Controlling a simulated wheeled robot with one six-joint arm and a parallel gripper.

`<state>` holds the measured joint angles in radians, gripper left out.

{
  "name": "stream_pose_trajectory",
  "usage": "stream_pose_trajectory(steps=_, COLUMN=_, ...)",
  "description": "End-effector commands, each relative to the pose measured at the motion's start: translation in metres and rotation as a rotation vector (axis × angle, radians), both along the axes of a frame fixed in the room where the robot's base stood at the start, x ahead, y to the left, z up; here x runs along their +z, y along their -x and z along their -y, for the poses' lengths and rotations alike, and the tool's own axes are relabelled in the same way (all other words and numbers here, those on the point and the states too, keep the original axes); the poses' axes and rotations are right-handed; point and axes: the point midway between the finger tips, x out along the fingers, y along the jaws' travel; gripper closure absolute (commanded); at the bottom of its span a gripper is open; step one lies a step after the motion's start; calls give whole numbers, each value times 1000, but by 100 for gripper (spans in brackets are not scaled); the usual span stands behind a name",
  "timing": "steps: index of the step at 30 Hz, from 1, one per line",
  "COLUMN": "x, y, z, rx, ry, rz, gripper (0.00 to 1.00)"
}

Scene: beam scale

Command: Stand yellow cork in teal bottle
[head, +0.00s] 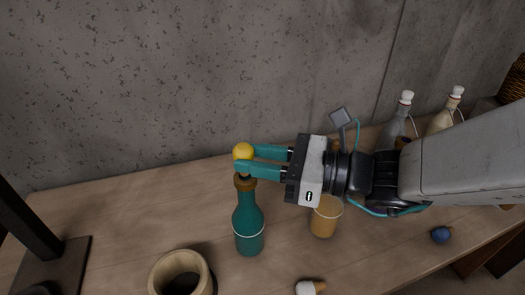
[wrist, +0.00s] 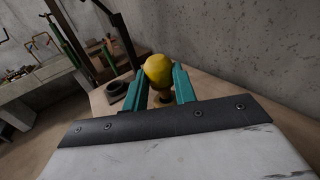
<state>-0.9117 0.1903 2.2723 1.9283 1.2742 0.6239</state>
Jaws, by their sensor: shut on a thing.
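The yellow cork (head: 243,151) has a round yellow head and is held between the teal fingertips of my gripper (head: 247,160). In the wrist view the yellow cork (wrist: 159,70) sits between the two fingers (wrist: 160,88), its head showing above them. The teal bottle (head: 248,222) stands upright on the table, with a brown band at its mouth (head: 245,183). The cork is right at the bottle's mouth in the head view. The fingers partly hide the cork's lower part, so I cannot tell whether it is inside the neck.
An amber cup (head: 325,217) stands right of the bottle. A wooden ring-shaped pot (head: 181,270) is at the front left. A white-headed cork (head: 308,288) and a blue-headed one (head: 441,235) lie on the table (head: 120,220). Two stoppered bottles (head: 398,121) stand behind my arm.

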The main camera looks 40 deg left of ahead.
Motion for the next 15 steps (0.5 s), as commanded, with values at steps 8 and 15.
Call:
stream_pose_trajectory(steps=8, x=-9, y=0, z=0, rx=0, ry=0, rz=-1, gripper=94)
stream_pose_trajectory(steps=15, x=-16, y=0, z=0, rx=0, ry=0, rz=-1, gripper=94)
